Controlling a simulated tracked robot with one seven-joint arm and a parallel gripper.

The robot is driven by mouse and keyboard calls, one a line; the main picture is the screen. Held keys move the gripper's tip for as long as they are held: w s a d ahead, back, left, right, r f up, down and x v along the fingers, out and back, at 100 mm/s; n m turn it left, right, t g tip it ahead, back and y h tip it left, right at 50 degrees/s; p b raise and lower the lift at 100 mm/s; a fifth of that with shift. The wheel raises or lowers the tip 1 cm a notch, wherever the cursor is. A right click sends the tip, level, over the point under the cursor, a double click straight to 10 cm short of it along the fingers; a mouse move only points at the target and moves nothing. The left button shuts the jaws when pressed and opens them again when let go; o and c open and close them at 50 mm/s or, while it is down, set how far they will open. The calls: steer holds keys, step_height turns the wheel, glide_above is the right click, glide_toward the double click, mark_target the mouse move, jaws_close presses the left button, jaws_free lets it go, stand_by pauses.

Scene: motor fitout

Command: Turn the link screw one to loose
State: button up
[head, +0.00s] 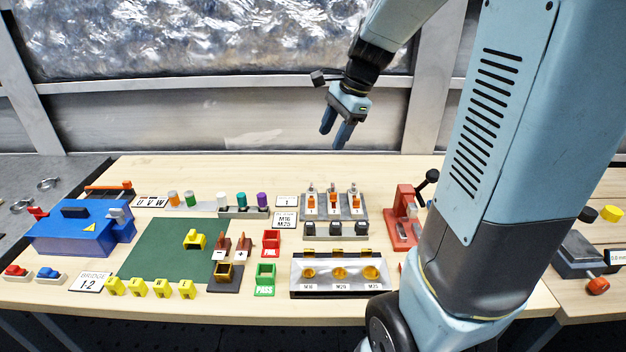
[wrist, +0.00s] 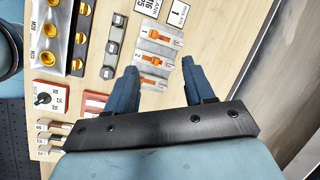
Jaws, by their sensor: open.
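A grey block (head: 345,213) near the table's back middle carries three orange links in slots. The link marked 1 (head: 310,203) is leftmost; it also shows in the wrist view (wrist: 162,37), near the top. Small screw-like parts stand at the links, too small to tell whether any is loose. My gripper (head: 334,132) is open and empty, high above the table behind the block. In the wrist view its two fingers (wrist: 160,68) spread apart, pointing down at the block, with the third link showing between them. It touches nothing.
Three black-topped pieces (head: 335,228) stand in front of the block. A brass-cup holder (head: 341,292) lies nearer. A red fixture with a black-knobbed lever (head: 403,215) stands right of the block. Purple, teal and white cylinders (head: 262,199) stand to its left.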

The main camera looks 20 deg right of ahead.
mark_target(312, 185)
steer(key=w+d+f+m, duration=0.3)
steer(key=w+f+m, duration=0.3)
steer(key=w+f, duration=0.1)
steer(key=shift+g+y, duration=0.4)
steer(key=x, duration=1.3)
steer(key=shift+w+a+f, duration=0.15)
steer(key=shift+a, duration=0.1)
steer(key=shift+c, duration=0.3)
